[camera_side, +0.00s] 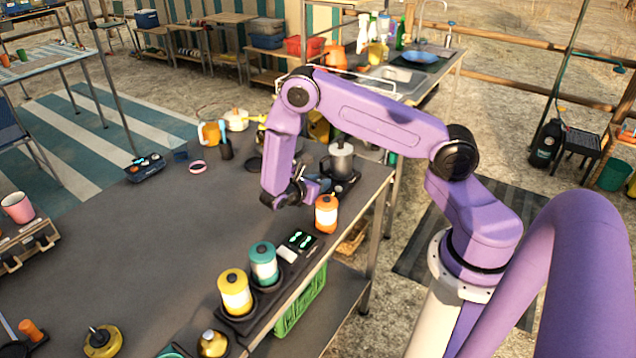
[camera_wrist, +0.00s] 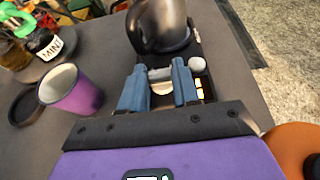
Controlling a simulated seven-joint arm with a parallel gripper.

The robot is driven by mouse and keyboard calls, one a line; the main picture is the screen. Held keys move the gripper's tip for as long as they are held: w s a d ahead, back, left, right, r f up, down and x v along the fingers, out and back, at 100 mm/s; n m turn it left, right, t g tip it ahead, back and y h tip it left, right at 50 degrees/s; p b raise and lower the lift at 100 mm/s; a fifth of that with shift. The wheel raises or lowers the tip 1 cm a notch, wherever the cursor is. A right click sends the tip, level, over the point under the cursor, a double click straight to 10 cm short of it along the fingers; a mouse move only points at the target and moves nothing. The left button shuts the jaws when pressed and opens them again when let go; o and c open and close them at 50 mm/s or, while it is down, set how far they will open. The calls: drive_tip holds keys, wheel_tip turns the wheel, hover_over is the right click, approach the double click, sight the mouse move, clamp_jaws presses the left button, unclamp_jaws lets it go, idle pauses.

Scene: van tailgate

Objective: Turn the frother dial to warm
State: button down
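The frother jug (camera_side: 341,158) is dark metal and stands upright on a black base (camera_side: 347,184) near the table's right edge. The jug (camera_wrist: 165,22) fills the top middle of the wrist view. My gripper (camera_side: 308,190) is low beside the base; its tips are partly hidden by my arm. In the wrist view my gripper (camera_wrist: 160,84) has two blue-grey fingers apart, with a pale rounded part between them, perhaps the dial. Whether the fingers touch it I cannot tell. A white knob (camera_wrist: 198,65) and yellow-lit marks (camera_wrist: 200,83) show right of the fingers. The dial's setting is not readable.
An orange-topped canister (camera_side: 326,213) stands close to my gripper. A panel with green lit digits (camera_side: 300,240) sits at the table edge. The table's middle is clear.

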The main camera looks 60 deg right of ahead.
drive_tip(key=shift+w+d+m+g, duration=0.1)
drive_tip(key=shift+w+m+g, duration=0.1)
drive_tip(key=shift+m+g, duration=1.45)
drive_tip(key=shift+g, duration=0.25)
drive_tip(key=c, duration=0.8)
unclamp_jaws()
drive_tip(key=v, duration=1.7)
drive_tip(key=shift+r, duration=0.4)
drive_tip(key=shift+y, duration=0.3)
